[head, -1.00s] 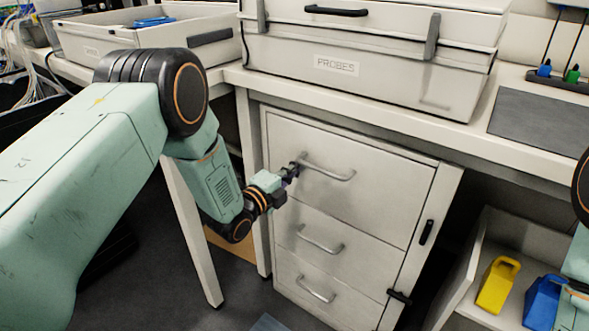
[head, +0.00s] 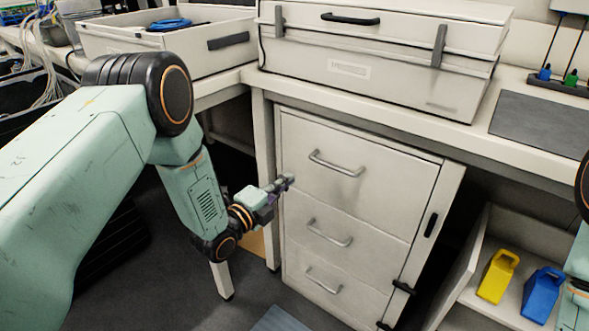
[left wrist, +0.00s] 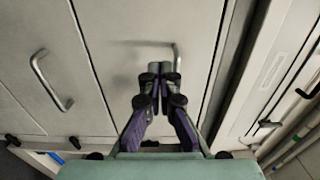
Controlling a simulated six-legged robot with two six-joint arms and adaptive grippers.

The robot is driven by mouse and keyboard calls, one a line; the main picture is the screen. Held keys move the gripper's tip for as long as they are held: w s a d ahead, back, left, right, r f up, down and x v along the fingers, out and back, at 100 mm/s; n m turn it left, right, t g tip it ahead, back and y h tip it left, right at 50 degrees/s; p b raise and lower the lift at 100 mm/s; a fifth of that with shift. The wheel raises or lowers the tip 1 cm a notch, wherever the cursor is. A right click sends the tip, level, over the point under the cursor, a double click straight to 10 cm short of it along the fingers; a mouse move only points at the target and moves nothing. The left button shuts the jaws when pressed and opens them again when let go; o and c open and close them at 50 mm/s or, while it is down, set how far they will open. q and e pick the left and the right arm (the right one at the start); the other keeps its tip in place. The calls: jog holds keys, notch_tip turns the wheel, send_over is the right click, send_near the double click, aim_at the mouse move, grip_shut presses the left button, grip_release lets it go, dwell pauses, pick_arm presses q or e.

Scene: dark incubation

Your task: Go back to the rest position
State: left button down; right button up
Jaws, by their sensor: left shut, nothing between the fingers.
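My left gripper (head: 286,183) is shut and empty, at the left of the white drawer cabinet's top drawer (head: 385,190). In the left wrist view its fingers (left wrist: 160,72) meet in front of a drawer front, overlapping part of a metal handle (left wrist: 177,58). In the head view the gripper stands apart from the top drawer's handle (head: 336,165), to its left. The drawers look closed. My right gripper is not in view; only a bit of my right arm shows at the right edge.
The cabinet's middle handle (head: 328,235) and lower handle (head: 323,284) stick out below. A bench carries a closed white case (head: 370,70) and an open white box (head: 150,42). A yellow object (head: 497,277) and a blue object (head: 542,295) lie on a shelf at right.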

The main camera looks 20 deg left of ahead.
pick_arm(q)
jog(key=s+a+f+n+g+y+p, duration=0.3)
jog(key=s+f+n+g, duration=0.5)
jog(key=s+f+n, duration=0.8)
jog(key=s+r+n+g+y+p, duration=0.2)
jog(key=s+n+g, duration=0.4)
jog(key=s, duration=2.1)
jog(key=r+g+y, duration=0.1)
jog(key=g, duration=0.2)
jog(key=shift+s+d, duration=0.15)
jog(key=shift+d, duration=0.1)
jog(key=shift+f, duration=0.1)
